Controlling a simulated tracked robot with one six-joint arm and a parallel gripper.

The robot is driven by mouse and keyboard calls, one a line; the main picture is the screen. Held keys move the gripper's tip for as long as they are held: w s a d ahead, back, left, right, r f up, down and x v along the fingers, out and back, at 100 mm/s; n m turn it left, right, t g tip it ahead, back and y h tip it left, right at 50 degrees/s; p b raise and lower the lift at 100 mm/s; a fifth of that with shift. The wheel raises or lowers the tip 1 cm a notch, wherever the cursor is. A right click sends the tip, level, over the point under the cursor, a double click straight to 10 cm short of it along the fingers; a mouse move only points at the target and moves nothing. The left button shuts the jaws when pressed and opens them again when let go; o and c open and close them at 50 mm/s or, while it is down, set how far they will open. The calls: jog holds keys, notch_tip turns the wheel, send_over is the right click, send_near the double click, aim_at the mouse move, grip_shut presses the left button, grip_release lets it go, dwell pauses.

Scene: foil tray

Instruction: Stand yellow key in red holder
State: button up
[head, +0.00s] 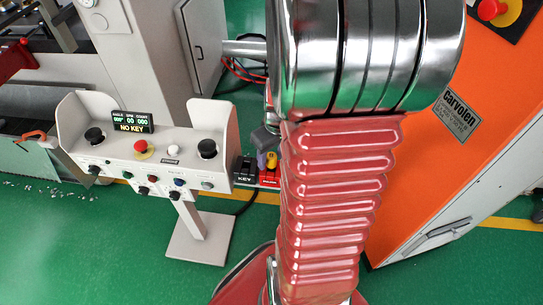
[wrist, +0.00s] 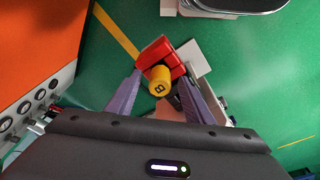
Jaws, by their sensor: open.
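The yellow key (wrist: 158,80) shows its round, marked end to the wrist camera, at the red holder (wrist: 155,50). In the head view the yellow key (head: 271,160) is upright at the red holder (head: 269,180) and seems to stand in it; its lower end is hidden. My gripper (wrist: 160,74) has its two purple fingers apart, one on each side of the key, with gaps visible. In the head view my gripper (head: 265,155) is small and partly hidden behind my arm.
A black holder marked KEY (head: 245,170) stands left of the red one, beside the control panel (head: 150,155), whose display (head: 131,122) reads NO KEY. An orange cabinet (head: 440,130) stands to the right. Green floor (head: 60,240) lies open below.

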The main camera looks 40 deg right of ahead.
notch_tip(320, 180, up, 14)
jog(key=s, duration=0.2)
jog(key=shift+a+f, duration=0.15)
jog(key=shift+f, duration=0.05)
dwell(0.5)
dwell(0.9)
jog(key=s+a+r+t, duration=0.1)
jog(key=a+r+t, duration=0.1)
jog(key=a, duration=0.9)
jog(key=s+a+r+n+t, duration=0.1)
jog(key=a+r, duration=0.4)
jog(key=a, duration=0.7)
jog(key=shift+t, duration=0.4)
jog(key=shift+c, duration=0.2)
